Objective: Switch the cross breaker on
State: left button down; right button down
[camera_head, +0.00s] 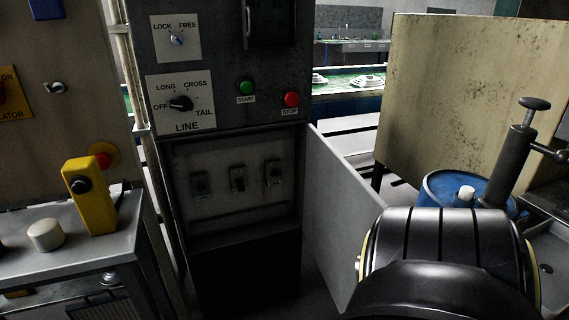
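Three breaker switches sit in a row inside an open recess of the dark control cabinet: a left one (200,185), a middle one (238,179) and a right one (273,172). Their labels and lever positions are too small and dark to read, so I cannot tell which is the cross breaker. Above them is a black LINE knob (181,103) on a plate marked OFF, LONG, CROSS and TAIL. Neither of my grippers is in view.
The cabinet's grey door (342,215) stands open to the right. A green START button (246,88) and red STOP button (291,99) are above the recess. A yellow control box (90,195) stands on the left console. A large black rounded form fills the lower right.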

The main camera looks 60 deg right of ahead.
aim_at(241, 187)
jog(key=z, duration=2.45)
jog(key=i, duration=0.2)
